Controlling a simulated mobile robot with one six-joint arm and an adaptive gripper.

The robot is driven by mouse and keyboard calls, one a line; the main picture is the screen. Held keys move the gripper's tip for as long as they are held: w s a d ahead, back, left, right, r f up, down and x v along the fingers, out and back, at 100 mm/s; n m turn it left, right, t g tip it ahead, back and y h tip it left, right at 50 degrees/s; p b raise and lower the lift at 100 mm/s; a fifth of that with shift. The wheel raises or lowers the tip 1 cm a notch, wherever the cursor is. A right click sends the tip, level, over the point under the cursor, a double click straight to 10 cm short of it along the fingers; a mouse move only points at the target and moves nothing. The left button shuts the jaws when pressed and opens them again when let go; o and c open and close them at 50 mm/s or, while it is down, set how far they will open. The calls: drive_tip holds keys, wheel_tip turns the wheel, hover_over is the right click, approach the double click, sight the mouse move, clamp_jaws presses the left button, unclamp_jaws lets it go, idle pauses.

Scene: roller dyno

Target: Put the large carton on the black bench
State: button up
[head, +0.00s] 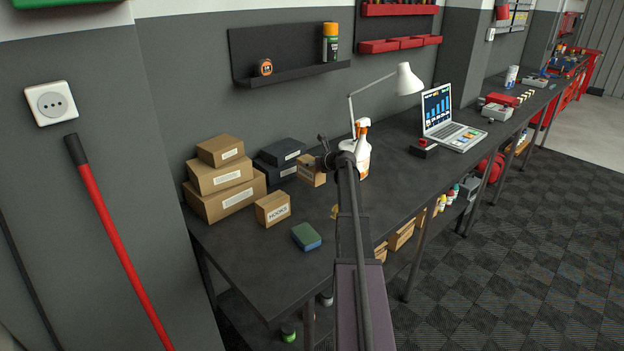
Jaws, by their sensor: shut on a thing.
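The black bench (270,265) runs along the wall from the lower left toward the back right. My gripper (322,156) is small and dark in the head view, over the back of the bench. It is shut on a carton (309,174) with a white label, just below its fingers. The fingertips are hard to make out, and I cannot tell whether this carton touches the bench top. A large brown carton (225,203) lies at the bottom of a stack on the bench's left end, under two smaller cartons (219,175) (220,150).
Near the stack are a HOOKS carton (272,209), black boxes (275,171) and a green-blue sponge (307,237). A spray bottle (362,153), lamp (407,79) and laptop (447,122) stand farther right. The front left of the bench top is mostly bare.

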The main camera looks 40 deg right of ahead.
sight(312, 173)
drive_tip(key=shift+f+b, duration=0.3)
drive_tip(key=shift+f, duration=0.25)
drive_tip(key=shift+f, duration=0.1)
drive_tip(key=shift+f+b, duration=1.75)
drive_tip(key=shift+b, duration=0.15)
drive_tip(key=o, duration=1.1)
drive_tip(key=shift+f, duration=0.1)
drive_tip(key=shift+r, duration=0.2)
drive_tip(key=p+v, duration=0.4)
drive_tip(key=v, duration=0.8)
drive_tip(key=shift+p, duration=0.35)
drive_tip(key=shift+f, duration=0.1)
